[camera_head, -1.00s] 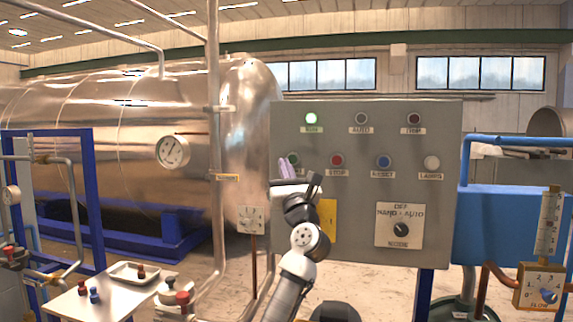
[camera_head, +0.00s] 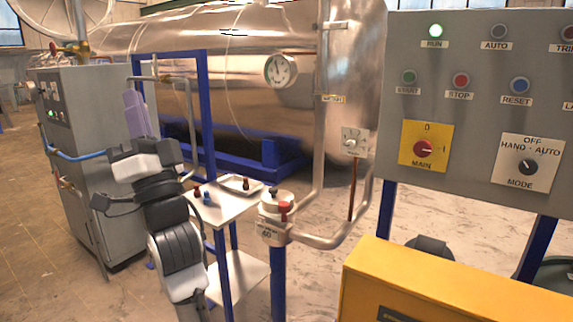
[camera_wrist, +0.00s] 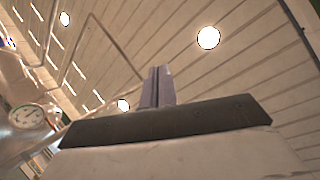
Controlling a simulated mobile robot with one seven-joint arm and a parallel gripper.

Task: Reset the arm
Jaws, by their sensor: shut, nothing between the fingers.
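My gripper (camera_head: 137,112) points upward at the left of the head view, in front of the grey cabinet. Its pale purple fingers stand upright above my bent black and white arm. In the wrist view, my gripper (camera_wrist: 158,87) shows its fingers pressed together with nothing between them. The wrist camera looks up toward the ceiling. My arm's lower links run down to the bottom edge of the head view, left of the small white table (camera_head: 228,207). The gripper appears clear of everything around it.
A valve post (camera_head: 277,215) stands near the middle. The steel tank (camera_head: 350,80) is behind. Floor at lower left is open.

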